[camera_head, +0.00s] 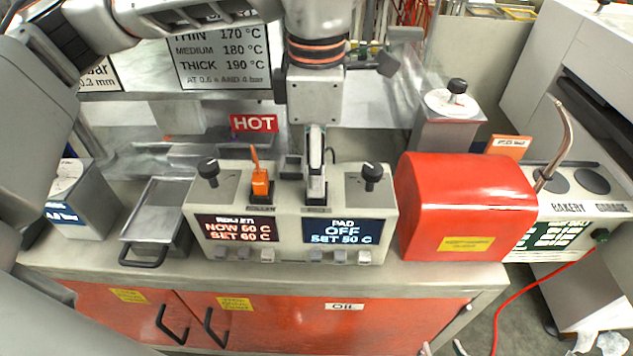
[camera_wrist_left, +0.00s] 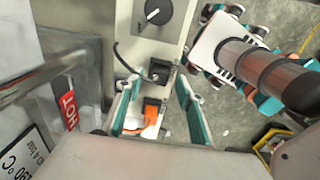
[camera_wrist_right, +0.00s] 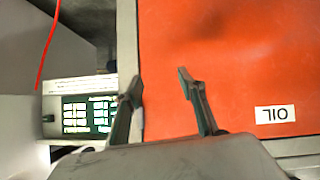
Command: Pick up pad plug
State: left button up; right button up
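The pad plug (camera_wrist_left: 159,72) is a small black plug with a thin dark cord, seated in the pad socket of the control box (camera_head: 286,250). In the head view my left gripper (camera_head: 316,188) points down over that socket and largely hides the plug. In the left wrist view its two fingers stand apart, one on each side, with the plug just beyond their tips. An orange plug (camera_head: 260,184) sits in the roller socket to the left; it also shows between the fingers (camera_wrist_left: 151,112). My right gripper (camera_wrist_right: 158,88) is open and empty in front of the red cabinet.
Black knobs (camera_head: 208,171) (camera_head: 371,175) flank the sockets. A red cover (camera_head: 465,205) stands close at right, a metal tray (camera_head: 158,208) at left. A HOT sign (camera_head: 254,123) is behind the box. The pad display reads OFF.

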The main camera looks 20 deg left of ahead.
pick_arm(q)
jog(key=shift+f, duration=0.85)
jog(key=shift+c, duration=0.5)
grip_shut()
